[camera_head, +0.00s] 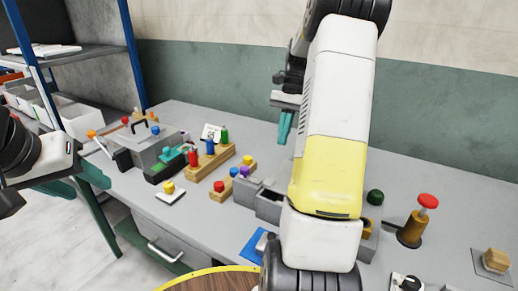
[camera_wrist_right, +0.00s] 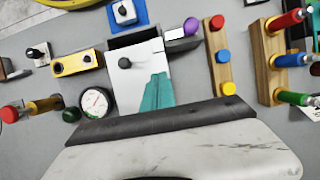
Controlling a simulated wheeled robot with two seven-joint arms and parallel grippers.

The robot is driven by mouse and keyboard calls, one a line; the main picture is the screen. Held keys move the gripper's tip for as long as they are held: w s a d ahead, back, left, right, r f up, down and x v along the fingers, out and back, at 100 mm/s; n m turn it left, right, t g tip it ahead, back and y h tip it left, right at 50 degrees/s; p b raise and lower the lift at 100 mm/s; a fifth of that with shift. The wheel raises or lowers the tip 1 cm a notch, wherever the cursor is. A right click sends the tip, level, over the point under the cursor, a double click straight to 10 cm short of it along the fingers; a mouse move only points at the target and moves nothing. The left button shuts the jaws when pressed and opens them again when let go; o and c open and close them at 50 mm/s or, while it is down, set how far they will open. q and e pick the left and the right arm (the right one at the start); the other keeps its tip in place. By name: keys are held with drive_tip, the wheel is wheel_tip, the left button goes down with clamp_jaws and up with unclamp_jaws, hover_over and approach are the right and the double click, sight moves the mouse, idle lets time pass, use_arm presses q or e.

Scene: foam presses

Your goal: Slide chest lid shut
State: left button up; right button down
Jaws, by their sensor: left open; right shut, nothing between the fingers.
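The chest is a grey box (camera_head: 268,208) in the middle of the table, partly hidden by my right arm in the head view. In the right wrist view its pale lid (camera_wrist_right: 136,84) has a small black knob (camera_wrist_right: 124,62), and a dark opening (camera_wrist_right: 140,39) shows along one end. My right gripper (camera_head: 285,126) points down beyond the chest, fingers together and empty. In the wrist view its teal fingertips (camera_wrist_right: 157,90) overlap the lid beside the knob; I cannot tell whether they touch it. My left gripper (camera_head: 82,183) is open and empty at the table's left edge.
A purple ball knob (camera_wrist_right: 190,26) and a wooden strip with coloured knobs (camera_wrist_right: 219,55) stand beside the chest. A gauge (camera_wrist_right: 95,102) and yellow block (camera_wrist_right: 77,63) are on its other side.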

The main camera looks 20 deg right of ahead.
sight(276, 181)
drive_tip(key=f, duration=0.6)
drive_tip(key=s+f, duration=0.1)
drive_tip(key=f, duration=0.3)
drive_tip(key=shift+s, duration=0.1)
drive_tip(key=shift+s+a+r, duration=0.25)
drive_tip(key=shift+s+a, duration=0.5)
drive_tip(key=shift+a, duration=0.2)
drive_tip(key=shift+s+a, duration=0.4)
drive_tip(key=shift+a, duration=0.1)
